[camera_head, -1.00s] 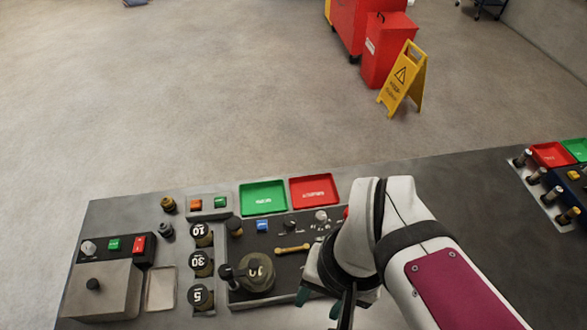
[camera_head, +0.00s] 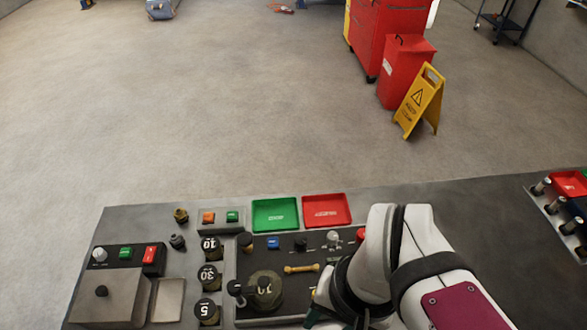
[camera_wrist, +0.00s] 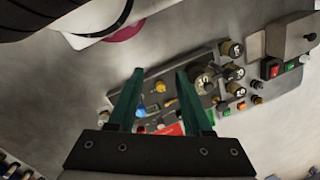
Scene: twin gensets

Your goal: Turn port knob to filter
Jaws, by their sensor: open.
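A dark control panel (camera_head: 245,315) lies on the bench, partly hidden by my arm. A black knob (camera_head: 300,243) and a pale silver knob (camera_head: 333,238) stand near its far edge; I cannot tell which is the port knob or read their markings. My gripper (camera_head: 318,315) is at the panel's near right, partly hidden behind my wrist. In the wrist view my gripper (camera_wrist: 160,72) is open and empty, its green fingers spread above the tilted panel (camera_wrist: 205,100). A blue button (camera_wrist: 141,111) shows beside the left finger.
Green (camera_head: 275,214) and red (camera_head: 326,210) trays lie behind the panel. The bench to the right (camera_head: 470,225) is mostly bare.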

